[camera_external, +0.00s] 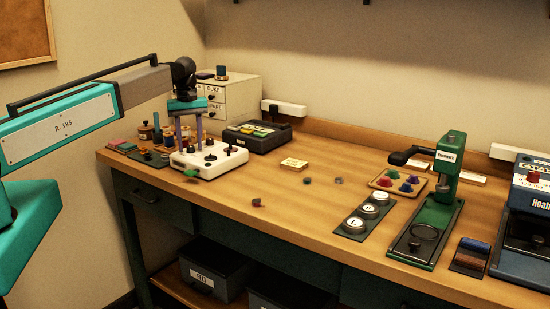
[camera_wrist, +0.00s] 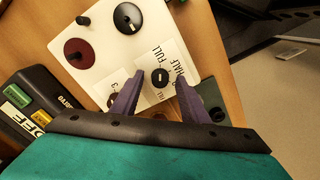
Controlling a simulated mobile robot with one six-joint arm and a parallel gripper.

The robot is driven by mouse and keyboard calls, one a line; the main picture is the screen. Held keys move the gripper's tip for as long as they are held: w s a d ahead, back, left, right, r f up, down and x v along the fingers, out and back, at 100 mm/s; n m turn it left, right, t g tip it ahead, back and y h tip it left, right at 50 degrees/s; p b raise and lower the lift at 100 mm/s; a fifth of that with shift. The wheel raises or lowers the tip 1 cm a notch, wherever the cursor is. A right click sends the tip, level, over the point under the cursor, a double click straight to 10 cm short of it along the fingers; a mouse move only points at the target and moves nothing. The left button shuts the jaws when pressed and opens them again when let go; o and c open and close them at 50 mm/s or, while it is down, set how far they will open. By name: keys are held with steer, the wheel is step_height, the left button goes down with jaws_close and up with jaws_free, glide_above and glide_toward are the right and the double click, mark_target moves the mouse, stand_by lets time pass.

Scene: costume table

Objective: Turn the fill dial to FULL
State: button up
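The fill dial (camera_wrist: 160,77) is a small black knob with a pale mark, on a white label card. The words FULL and HALF are printed beside it; which word the mark points at is too small to tell. The card is on a white panel (camera_wrist: 100,20), which also shows in the external view (camera_external: 232,163). My gripper (camera_wrist: 158,75) is open, with one purple finger on each side of the dial. In the external view my gripper (camera_external: 188,142) points down over the panel's left part. Whether the fingers touch the dial cannot be told.
The panel also carries a dark red disc (camera_wrist: 78,53) and a black round knob (camera_wrist: 128,18). A dark device with coloured buttons (camera_external: 258,134) stands behind it. Spools (camera_external: 187,135) stand to the left. The tabletop (camera_external: 285,205) to the right is mostly clear, with small loose pieces.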

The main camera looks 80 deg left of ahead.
step_height(320, 180, up, 14)
steer(key=b, duration=0.3)
steer(key=shift+b, duration=0.3)
stand_by(0.6)
steer(key=shift+f, duration=0.1)
stand_by(0.4)
